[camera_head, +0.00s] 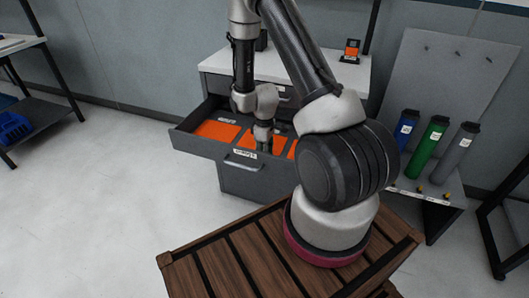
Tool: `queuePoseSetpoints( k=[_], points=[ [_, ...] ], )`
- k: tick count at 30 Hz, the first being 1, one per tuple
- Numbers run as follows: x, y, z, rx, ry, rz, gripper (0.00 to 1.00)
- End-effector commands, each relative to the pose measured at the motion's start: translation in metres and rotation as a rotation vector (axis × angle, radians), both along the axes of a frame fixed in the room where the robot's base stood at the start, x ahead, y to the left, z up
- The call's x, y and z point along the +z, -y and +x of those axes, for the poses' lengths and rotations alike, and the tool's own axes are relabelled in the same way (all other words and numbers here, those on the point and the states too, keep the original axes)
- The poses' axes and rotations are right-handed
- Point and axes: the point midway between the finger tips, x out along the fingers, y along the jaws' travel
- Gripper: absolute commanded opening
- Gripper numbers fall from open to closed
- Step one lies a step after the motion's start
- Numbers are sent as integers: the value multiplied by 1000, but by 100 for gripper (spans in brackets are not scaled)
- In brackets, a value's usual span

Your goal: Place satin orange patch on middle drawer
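The middle drawer (201,148) of a grey cabinet is pulled open below the white top. Flat orange patches lie in it, one at the left (217,131), one near the middle (246,143) and one at the right (292,149). I cannot tell which is satin. My gripper (263,146) points down into the drawer, at the middle patch's right edge. Its fingertips are small and partly hidden, so I cannot tell whether it is open or shut or holds a patch.
A small stand with an orange square (351,51) is on the cabinet's white top (340,74). A shelf with a blue bin (12,128) is at the far left. The left floor is clear.

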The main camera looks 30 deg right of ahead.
Motion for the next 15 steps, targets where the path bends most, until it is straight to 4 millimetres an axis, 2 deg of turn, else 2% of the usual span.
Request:
queuePoseSetpoints(
  k=[8,11,15],
  points=[
    [2,0,0,0,0,0,27],
    [11,0,1,0,4,-1,27],
    [38,0,1,0,6,-1,27]
  ],
)
